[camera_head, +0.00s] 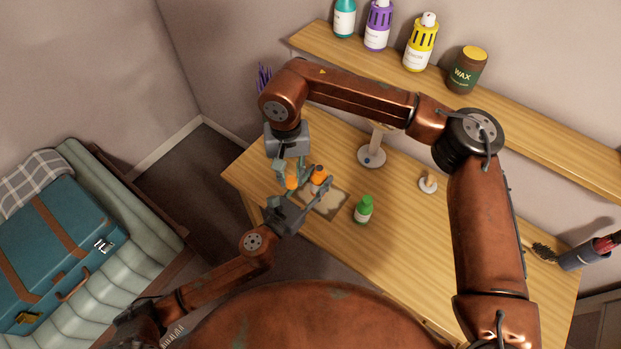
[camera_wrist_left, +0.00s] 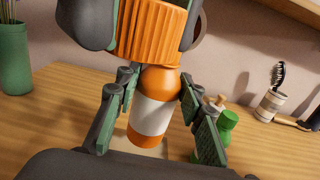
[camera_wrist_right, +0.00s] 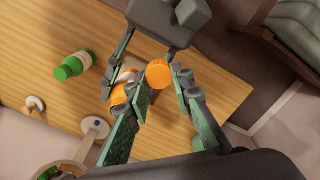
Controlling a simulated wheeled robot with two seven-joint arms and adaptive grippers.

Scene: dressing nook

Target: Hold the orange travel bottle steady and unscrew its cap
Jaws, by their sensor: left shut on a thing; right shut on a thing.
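The orange travel bottle (camera_head: 316,189) with a white label stands near the left end of the wooden table. In the left wrist view the bottle (camera_wrist_left: 154,112) is upright between the fingers of my left gripper (camera_wrist_left: 157,98), which is shut on it. My right gripper (camera_head: 291,179) comes from above and is shut on the ribbed orange cap (camera_wrist_left: 150,35). In the right wrist view the cap (camera_wrist_right: 159,73) is apart from the bottle (camera_wrist_right: 121,93), off to one side. The bottle's mouth is hidden by the cap and fingers in the left wrist view.
A green bottle (camera_head: 362,211) stands right of the mat (camera_head: 328,205). A round-based stand (camera_head: 371,157) and a small white ring holder (camera_head: 428,184) are behind. A shelf (camera_head: 520,130) above holds several bottles.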

